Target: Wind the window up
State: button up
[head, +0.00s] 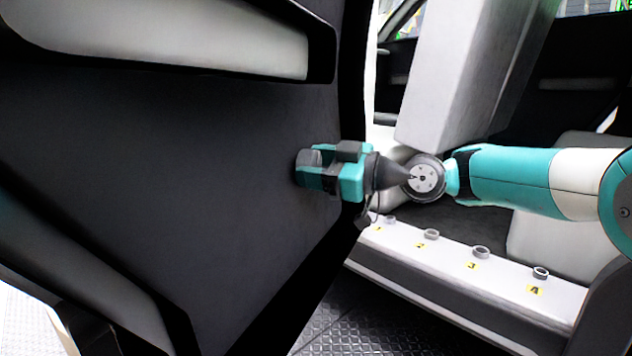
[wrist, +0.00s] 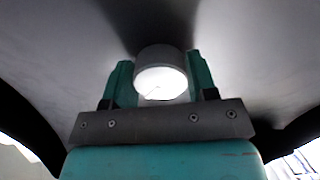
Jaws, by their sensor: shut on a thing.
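The dark inner door panel (head: 190,150) fills the left half of the head view. My gripper (head: 312,172) reaches it from the right, near the panel's right edge. In the wrist view, a short round grey knob (wrist: 160,72) with a bright end face stands out from the panel between the teal fingers of my gripper (wrist: 160,85). The fingers are shut on the knob, one on each side. I cannot make out the window glass or a crank arm.
A pale sill (head: 450,260) with several round sockets, numbered in yellow, lies below my arm. A light grey seat (head: 465,75) stands behind it. A pale inset (head: 170,35) in a dark rim crosses the door's upper part. Metal tread floor (head: 370,325) shows below.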

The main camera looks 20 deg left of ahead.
jog(key=shift+s+n+b, duration=0.1)
jog(key=shift+n+b, duration=1.55)
jog(key=shift+n, duration=0.65)
jog(key=shift+a+r, duration=0.1)
jog(key=o, duration=0.9)
jog(key=shift+d, duration=0.55)
jog(key=d+p, duration=0.5)
jog(key=d, duration=1.1)
jog(key=shift+d, duration=0.2)
